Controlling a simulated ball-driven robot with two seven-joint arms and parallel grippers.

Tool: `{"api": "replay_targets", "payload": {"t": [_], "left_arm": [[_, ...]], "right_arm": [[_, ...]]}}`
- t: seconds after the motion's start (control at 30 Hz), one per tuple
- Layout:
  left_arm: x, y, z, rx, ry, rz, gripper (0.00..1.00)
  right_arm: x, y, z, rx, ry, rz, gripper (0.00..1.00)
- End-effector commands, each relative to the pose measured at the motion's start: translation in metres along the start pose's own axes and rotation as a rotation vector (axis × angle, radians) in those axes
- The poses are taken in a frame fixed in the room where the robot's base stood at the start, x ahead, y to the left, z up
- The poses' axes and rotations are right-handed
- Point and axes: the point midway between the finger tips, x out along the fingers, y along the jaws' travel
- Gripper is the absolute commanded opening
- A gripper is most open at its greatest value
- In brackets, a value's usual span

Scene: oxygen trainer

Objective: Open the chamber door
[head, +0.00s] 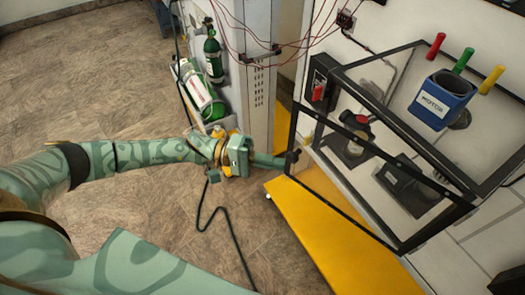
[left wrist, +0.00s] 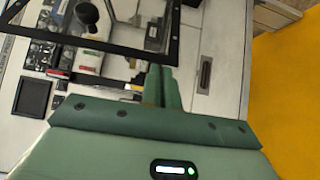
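The chamber is a clear box with a black frame at the right of the head view. Its door is a clear panel (head: 345,215) with a black frame; the frame (left wrist: 95,46) also crosses the top of the left wrist view. A small dark handle (head: 292,156) sits at the door's left end. My left gripper (head: 283,161) reaches it from the left, its fingertips at the door's edge. In the left wrist view its fingers (left wrist: 162,86) lie close together beside the frame's lower right corner. I cannot tell whether they hold the handle. My right gripper is out of view.
A yellow panel (head: 310,225) lies below the door. Open floor lies left.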

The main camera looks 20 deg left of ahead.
Motion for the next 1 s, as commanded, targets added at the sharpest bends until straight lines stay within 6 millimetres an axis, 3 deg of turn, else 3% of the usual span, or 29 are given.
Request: {"api": "replay_targets", "payload": {"t": [0.03,0.23,1.0], "left_arm": [[0.001,0.001,0.011,-0.005,-0.011,0.003,0.00],[-0.003,0.001,0.025,-0.003,-0.012,0.007,0.00],[-0.001,0.001,0.029,-0.004,-0.013,0.011,0.00]], "right_arm": [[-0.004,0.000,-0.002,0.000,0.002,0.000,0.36],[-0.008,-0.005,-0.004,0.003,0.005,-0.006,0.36],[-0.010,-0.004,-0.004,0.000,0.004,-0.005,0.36]]}}
